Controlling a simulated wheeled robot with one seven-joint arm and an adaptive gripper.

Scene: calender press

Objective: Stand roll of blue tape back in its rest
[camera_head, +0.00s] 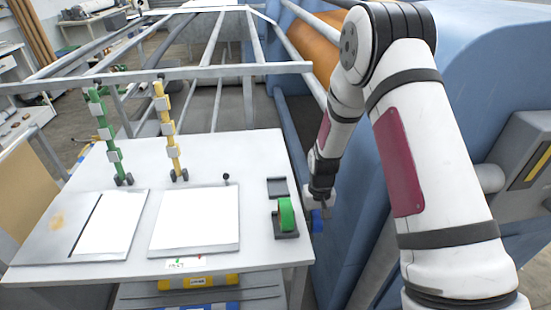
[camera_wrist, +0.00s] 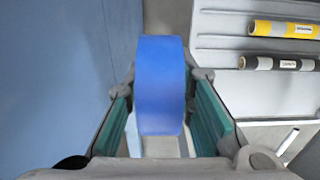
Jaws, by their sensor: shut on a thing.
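The roll of blue tape (camera_wrist: 160,85) is held between the two fingers of my gripper (camera_wrist: 160,92), filling the middle of the wrist view. In the head view the blue tape (camera_head: 318,221) shows small, below my gripper (camera_head: 319,200), just off the right edge of the white table (camera_head: 255,160). A roll of green tape (camera_head: 286,215) stands upright in a dark rest on the table's right side. Just behind it lies an empty dark grey rest (camera_head: 277,187).
The blue machine body (camera_head: 370,250) stands close on the right of my gripper. Two white sheets on grey plates (camera_head: 165,254) lie on the table. Green (camera_head: 108,140) and yellow (camera_head: 167,130) upright stands rise at the table's back. Yellow rolls (camera_head: 198,283) sit on a lower shelf.

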